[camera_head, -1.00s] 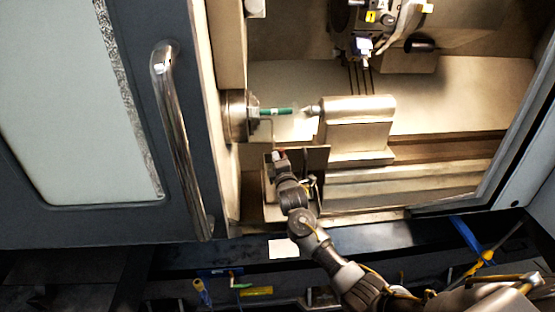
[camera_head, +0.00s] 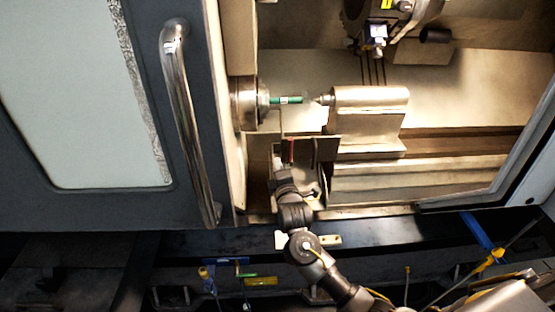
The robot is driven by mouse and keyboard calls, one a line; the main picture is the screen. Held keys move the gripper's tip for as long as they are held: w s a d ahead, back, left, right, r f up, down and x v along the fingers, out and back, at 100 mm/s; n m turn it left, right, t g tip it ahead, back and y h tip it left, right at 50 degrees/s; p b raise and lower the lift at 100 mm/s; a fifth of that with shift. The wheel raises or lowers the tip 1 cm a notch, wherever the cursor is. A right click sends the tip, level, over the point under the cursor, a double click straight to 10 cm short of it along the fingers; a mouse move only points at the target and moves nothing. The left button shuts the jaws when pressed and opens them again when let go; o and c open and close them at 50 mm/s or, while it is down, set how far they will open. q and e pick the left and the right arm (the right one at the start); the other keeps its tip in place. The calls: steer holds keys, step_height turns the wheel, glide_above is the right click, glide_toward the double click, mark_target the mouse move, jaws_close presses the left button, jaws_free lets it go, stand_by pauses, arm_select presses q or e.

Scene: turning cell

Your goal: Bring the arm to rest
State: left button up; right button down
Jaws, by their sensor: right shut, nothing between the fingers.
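My right arm comes in from the lower right and reaches through the open door of the lathe. My right gripper (camera_head: 278,163) is shut and empty, at the lower front of the work space, below the chuck and apart from it. A green bar (camera_head: 286,100) sits in the chuck (camera_head: 246,103), lying level. Its free end points at the tailstock (camera_head: 370,101), with a small gap between them. My left gripper is not in view.
The door handle (camera_head: 184,125) and door stand at left. The tool turret (camera_head: 378,33) hangs at the upper right. A grey box-like part with a red piece (camera_head: 291,150) is close beside the gripper. Yellow and blue tools (camera_head: 490,258) lie at the lower right.

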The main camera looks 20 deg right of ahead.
steer(key=shift+s+d, duration=0.1)
steer(key=shift+s, duration=0.3)
